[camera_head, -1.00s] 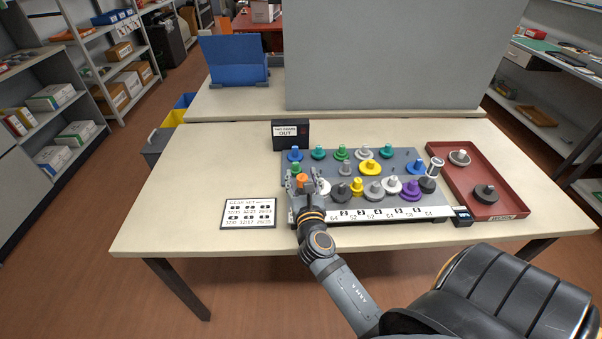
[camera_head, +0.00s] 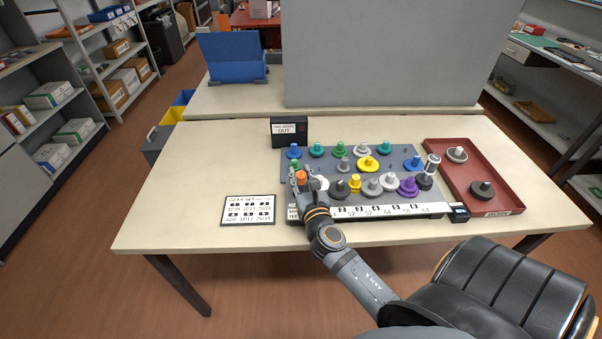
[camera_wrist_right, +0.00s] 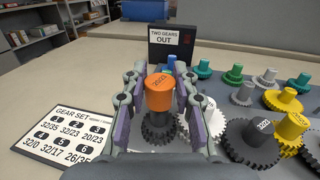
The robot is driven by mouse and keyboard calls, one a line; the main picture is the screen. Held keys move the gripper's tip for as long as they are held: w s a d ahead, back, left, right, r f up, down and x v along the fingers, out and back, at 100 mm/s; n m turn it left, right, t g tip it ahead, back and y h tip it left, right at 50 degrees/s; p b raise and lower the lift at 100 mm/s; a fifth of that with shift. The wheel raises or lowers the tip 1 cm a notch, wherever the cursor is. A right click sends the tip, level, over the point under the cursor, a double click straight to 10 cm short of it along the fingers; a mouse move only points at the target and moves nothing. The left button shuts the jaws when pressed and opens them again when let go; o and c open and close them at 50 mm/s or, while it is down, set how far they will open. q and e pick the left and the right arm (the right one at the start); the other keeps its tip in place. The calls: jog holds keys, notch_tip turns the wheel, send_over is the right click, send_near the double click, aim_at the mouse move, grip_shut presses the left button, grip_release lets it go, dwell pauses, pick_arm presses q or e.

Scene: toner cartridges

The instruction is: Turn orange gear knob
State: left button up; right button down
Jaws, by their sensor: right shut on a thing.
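The orange gear knob (camera_wrist_right: 159,92) stands upright on a dark toothed gear (camera_wrist_right: 158,134) at the left end of the gear board (camera_head: 400,153). In the head view the orange knob (camera_head: 301,176) shows at the fingers of my right gripper (camera_head: 301,180). In the right wrist view the gripper (camera_wrist_right: 158,95) has one finger on each side of the knob and is shut on it. My left gripper is not in view.
Several other coloured gears stand close to the right, including a yellow one (camera_head: 368,164). A GEAR SET card (camera_head: 248,210) lies to the left. A black TWO GEARS OUT box (camera_head: 289,131) stands behind. A red tray (camera_head: 468,172) holds two gears at the right.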

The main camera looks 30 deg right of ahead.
jog(key=n+y, duration=0.1)
jog(key=y, duration=0.1)
jog(key=shift+n+t+y, duration=0.3)
jog(key=shift+n+t, duration=0.1)
jog(key=n+y+b, duration=0.1)
jog(key=y, duration=0.1)
jog(key=n+y+b, duration=0.1)
jog(key=shift+f+n+y, duration=0.3)
jog(key=shift+y, duration=0.1)
jog(key=n+y+b, duration=0.1)
jog(key=y, duration=0.1)
jog(key=shift+n+y+b, duration=0.3)
jog(key=shift+r+n+g+y+b, duration=0.1)
jog(key=shift+n+g+y+b, duration=0.4)
jog(key=shift+n+y, duration=0.65)
jog(key=shift+n+g+y+b, duration=0.3)
jog(key=shift+n+g+y, duration=0.35)
jog(key=shift+y, duration=0.9)
jog(key=shift+r+y, duration=0.1)
jog(key=shift+y, duration=0.2)
jog(key=shift+n, duration=0.3)
jog(key=shift+g+y+b, duration=0.3)
jog(key=shift+g+y, duration=0.05)
jog(key=shift+y, duration=0.05)
jog(key=shift+n, duration=0.3)
jog(key=shift+n+g+y, duration=0.3)
jog(key=shift+y, duration=0.2)
